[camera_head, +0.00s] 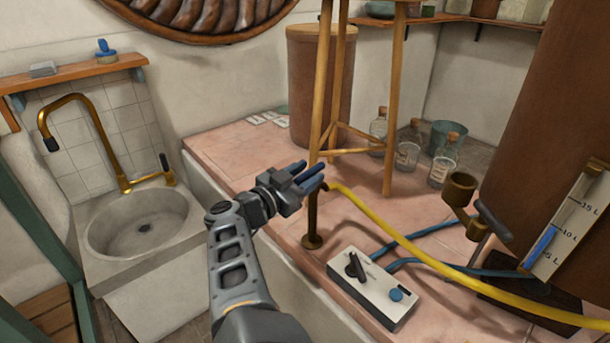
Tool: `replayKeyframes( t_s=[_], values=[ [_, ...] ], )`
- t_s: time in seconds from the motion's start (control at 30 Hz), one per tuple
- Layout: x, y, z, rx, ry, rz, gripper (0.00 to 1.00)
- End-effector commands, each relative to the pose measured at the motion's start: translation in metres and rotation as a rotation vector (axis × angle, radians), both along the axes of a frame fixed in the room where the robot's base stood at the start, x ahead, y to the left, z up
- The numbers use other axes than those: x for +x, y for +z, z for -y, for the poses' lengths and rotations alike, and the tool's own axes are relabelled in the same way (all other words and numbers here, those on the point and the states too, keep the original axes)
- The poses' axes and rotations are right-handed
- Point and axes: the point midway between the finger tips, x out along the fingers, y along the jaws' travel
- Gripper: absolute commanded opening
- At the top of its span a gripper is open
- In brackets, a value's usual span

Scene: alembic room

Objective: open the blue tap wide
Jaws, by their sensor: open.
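A white box (374,288) lies on the pink tiled counter, with a black lever (356,267) and a round blue knob (396,294) on its top. Two blue hoses (430,268) run from it toward the large brown vessel. The knob is the only blue control I see; I cannot tell if it is the blue tap or how far it is turned. My gripper (312,177), with blue-tipped fingers, is open above the counter, up and left of the box. It is apart from the box and overlaps the end of the yellow hose (400,240) in the picture.
A wooden stand (393,100) and several glass bottles (407,155) stand behind my gripper. A brass cup (459,190) and a level gauge (567,228) are by the brown vessel (560,110). A sink (140,222) with a brass faucet (106,140) is left.

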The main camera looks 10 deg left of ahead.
Motion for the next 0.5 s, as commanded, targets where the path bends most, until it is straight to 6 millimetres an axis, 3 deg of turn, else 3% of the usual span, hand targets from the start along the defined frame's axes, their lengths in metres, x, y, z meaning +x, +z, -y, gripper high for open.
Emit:
replayKeyframes(
  t_s=[0.23, 0.5],
  values=[
    [-0.009, 0.001, -0.005, -0.001, 0.000, -0.002, 0.45],
    [-0.046, 0.002, -0.027, -0.001, 0.001, 0.001, 0.45]
  ],
)
